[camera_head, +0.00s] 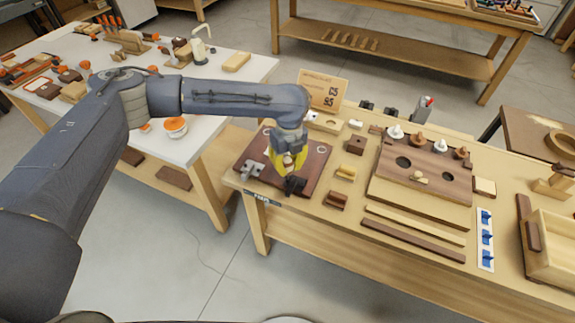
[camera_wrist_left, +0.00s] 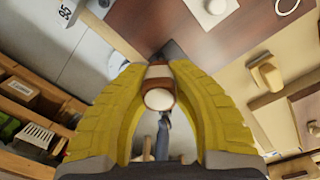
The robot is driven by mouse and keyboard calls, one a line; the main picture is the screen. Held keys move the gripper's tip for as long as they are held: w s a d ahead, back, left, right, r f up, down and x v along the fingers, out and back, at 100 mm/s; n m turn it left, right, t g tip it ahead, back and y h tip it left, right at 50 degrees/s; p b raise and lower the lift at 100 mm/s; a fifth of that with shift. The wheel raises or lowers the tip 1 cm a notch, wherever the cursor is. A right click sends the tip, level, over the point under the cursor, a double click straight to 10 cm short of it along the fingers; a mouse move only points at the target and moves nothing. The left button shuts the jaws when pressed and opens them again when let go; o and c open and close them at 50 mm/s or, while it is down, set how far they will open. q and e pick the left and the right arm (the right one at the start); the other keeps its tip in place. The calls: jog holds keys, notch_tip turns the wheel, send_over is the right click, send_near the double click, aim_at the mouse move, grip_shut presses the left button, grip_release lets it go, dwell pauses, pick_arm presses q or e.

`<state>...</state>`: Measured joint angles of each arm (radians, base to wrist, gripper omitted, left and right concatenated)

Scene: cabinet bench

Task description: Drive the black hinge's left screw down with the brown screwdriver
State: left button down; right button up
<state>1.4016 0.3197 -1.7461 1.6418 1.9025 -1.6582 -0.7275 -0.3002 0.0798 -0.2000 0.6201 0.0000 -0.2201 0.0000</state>
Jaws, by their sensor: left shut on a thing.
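My left gripper (camera_head: 288,172), with yellow fingers, is over the dark red-brown board (camera_head: 314,163) at the bench's left end, pointing down. In the left wrist view, its fingers (camera_wrist_left: 160,95) are closed around the brown screwdriver (camera_wrist_left: 158,73), whose pale round end faces the camera. The black hinge (camera_head: 295,186) shows just below the gripper near the board's front edge; a dark part of it (camera_wrist_left: 173,49) seems to show behind the screwdriver. The hinge's left screw and the screwdriver's tip are hidden, so contact cannot be told. My right gripper is out of view.
A grey metal hinge (camera_head: 252,169) lies left of the gripper. A cardboard sign (camera_head: 322,90) stands behind the board. Small wooden blocks (camera_head: 345,172) and a wooden board with knobs (camera_head: 425,172) are to the right. The bench's front edge is close.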

pick_arm(q)
jog(key=shift+s+a+f, duration=0.1)
jog(key=shift+f, duration=0.05)
dwell(0.4)
jog(key=c, duration=1.9)
grip_release()
grip_shut()
